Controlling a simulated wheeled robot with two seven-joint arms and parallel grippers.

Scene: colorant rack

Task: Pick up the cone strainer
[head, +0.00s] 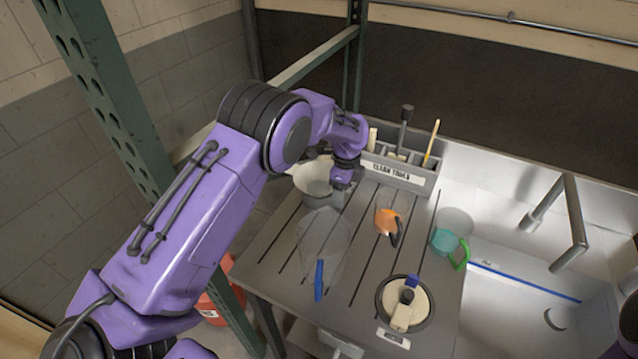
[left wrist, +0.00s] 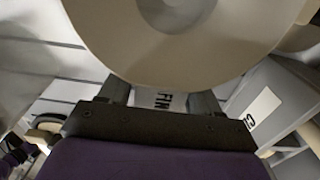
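The cone strainer, as I take it, is a pale cream cone with a wide round rim (head: 313,180), at the back left corner of the slatted drainboard in the head view. In the left wrist view its round body (left wrist: 180,62) fills the top, with a grey centre. My left gripper (head: 342,180) is at its right side. My right gripper is not in view.
A "clean tools" caddy (head: 400,175) stands behind. A sink with a faucet (head: 577,215) is right.

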